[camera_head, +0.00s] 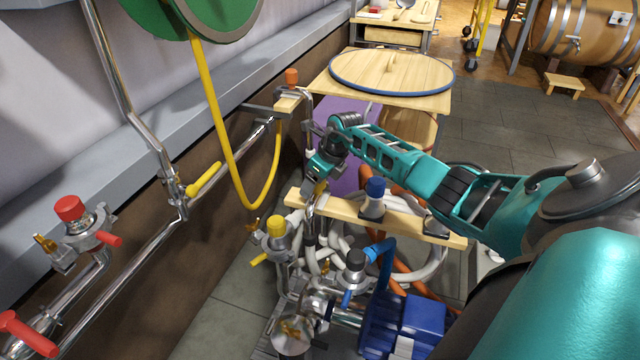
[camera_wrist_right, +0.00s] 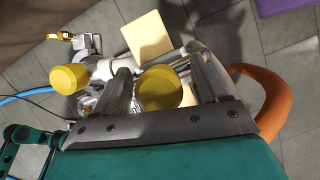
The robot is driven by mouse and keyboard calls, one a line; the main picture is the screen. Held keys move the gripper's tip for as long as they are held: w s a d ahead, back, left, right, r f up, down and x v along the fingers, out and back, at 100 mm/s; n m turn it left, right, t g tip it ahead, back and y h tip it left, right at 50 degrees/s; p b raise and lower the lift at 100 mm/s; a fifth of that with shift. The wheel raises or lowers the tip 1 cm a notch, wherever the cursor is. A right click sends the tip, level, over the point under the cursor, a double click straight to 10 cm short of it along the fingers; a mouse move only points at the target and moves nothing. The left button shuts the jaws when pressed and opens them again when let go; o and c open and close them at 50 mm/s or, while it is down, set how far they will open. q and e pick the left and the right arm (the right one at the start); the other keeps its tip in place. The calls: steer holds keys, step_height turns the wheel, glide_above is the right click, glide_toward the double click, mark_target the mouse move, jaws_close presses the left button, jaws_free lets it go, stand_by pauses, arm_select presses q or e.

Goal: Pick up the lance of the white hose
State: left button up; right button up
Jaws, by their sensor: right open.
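My right gripper (camera_head: 314,192) is at the left end of a pale wooden rack board (camera_head: 345,211), over a metal lance (camera_head: 311,226) standing there. In the right wrist view the gripper (camera_wrist_right: 165,88) is open, and a round yellow end (camera_wrist_right: 160,90) lies between its two fingers. It appears to be the top of that lance; whether the fingers touch it I cannot tell. White hose (camera_head: 335,242) coils below the board. Which hose joins this lance is hidden by the gripper and pipes. My left gripper is not in view.
A blue-capped fitting (camera_head: 375,188) stands on the board to the right. A valve with a yellow knob (camera_head: 276,226) is close at left, also in the wrist view (camera_wrist_right: 70,78). A blue pump (camera_head: 405,318) and orange hose (camera_head: 405,262) are below. A round-lidded wooden table (camera_head: 392,72) stands behind.

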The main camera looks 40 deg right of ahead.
steer(key=c, duration=1.1)
steer(key=shift+r, duration=0.1)
steer(key=shift+c, duration=0.4)
arm_select(q)
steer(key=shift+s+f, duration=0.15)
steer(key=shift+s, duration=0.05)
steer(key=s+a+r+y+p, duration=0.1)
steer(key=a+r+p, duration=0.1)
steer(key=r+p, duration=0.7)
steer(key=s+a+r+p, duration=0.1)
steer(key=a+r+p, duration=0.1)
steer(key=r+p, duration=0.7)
steer(key=p, duration=0.7)
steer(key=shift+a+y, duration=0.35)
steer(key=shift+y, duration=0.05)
arm_select(e)
step_height(320, 180, up, 38)
